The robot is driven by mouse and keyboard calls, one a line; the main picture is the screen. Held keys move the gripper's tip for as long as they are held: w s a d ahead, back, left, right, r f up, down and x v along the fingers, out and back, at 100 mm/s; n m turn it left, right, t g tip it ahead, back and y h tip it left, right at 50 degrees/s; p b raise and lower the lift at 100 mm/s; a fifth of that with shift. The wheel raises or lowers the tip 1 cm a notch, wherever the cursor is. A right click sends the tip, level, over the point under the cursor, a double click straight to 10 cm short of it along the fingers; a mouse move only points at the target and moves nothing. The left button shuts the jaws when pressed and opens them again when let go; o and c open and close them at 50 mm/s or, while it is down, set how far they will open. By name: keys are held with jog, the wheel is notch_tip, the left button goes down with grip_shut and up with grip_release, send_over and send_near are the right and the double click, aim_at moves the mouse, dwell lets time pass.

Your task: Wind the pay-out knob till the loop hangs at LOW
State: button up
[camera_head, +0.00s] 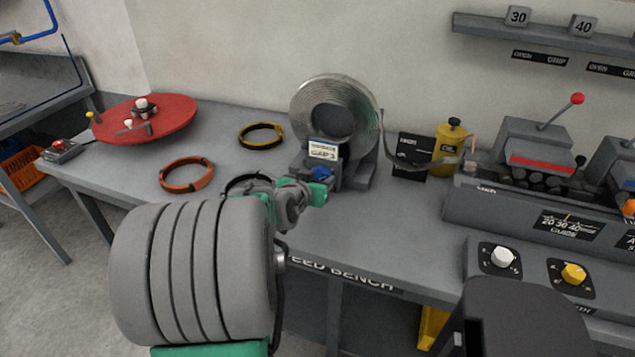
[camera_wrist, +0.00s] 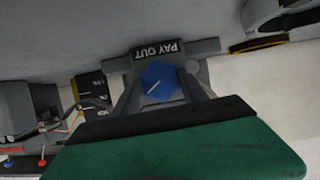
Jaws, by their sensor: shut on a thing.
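The blue pay-out knob (camera_head: 323,173) is on the front of the coil stand. It also shows in the wrist view (camera_wrist: 158,80), below the PAY OUT label (camera_wrist: 158,49), which appears upside down. My gripper (camera_head: 316,184) is shut on the knob, with a grey finger on each side of it in the wrist view (camera_wrist: 160,92). The metal coil (camera_head: 298,105) stands upright on its stand. Its strip loop (camera_head: 400,163) sags to the right across the dark level board (camera_head: 409,145) towards the roller machine. The board's top mark seems to read HIGH; its lower marks are unreadable.
A yellow bottle (camera_head: 447,149) stands beside the board. The roller machine (camera_head: 536,152) is at the right. A red turntable (camera_head: 174,121), an orange ring (camera_head: 187,176) and a yellow-black ring (camera_head: 261,135) lie left. The bench (camera_head: 360,235) is clear in front of the board.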

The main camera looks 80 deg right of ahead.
dwell(0.4)
jog(key=o, duration=1.4)
jog(key=v, duration=0.7)
jog(key=shift+a+r, duration=0.1)
jog(key=shift+a, duration=0.3)
